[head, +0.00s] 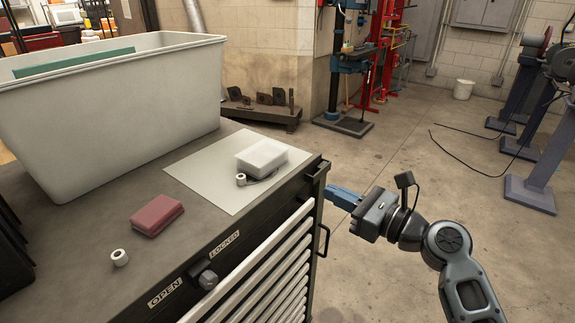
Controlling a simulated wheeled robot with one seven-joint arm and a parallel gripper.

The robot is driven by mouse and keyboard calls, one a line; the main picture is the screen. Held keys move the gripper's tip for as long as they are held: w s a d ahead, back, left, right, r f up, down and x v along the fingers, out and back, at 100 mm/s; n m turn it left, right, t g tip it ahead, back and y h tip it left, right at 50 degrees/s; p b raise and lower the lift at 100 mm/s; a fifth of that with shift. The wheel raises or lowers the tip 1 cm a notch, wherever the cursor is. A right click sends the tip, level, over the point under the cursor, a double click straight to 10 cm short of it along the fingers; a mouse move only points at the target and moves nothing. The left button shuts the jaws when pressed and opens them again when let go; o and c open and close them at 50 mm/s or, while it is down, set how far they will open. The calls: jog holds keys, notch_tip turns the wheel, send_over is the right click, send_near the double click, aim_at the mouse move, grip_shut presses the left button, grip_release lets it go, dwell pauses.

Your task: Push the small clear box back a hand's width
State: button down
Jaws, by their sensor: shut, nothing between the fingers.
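The small clear box (262,157), whitish and see-through, sits upright on a pale sheet (205,178) on top of the dark tool cabinet, near the cabinet's right end. My gripper (334,194) is shut and empty. It appears just off the cabinet's right end, to the right of the box and apart from it, with its blue fingers pointing left towards the cabinet.
A small white roll (241,179) with a dark cord or strap lies at the box's front left. A large grey bin (120,110) stands behind.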

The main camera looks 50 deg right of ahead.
jog(key=p, duration=0.2)
send_near(275, 160)
jog(key=shift+m, duration=0.3)
jog(key=w, duration=0.7)
jog(key=shift+d+f, duration=0.1)
jog(key=shift+d, duration=0.05)
jog(key=shift+w, duration=0.4)
jog(key=shift+w+p, duration=0.6)
jog(key=shift+w, duration=0.65)
jog(key=shift+s, duration=0.1)
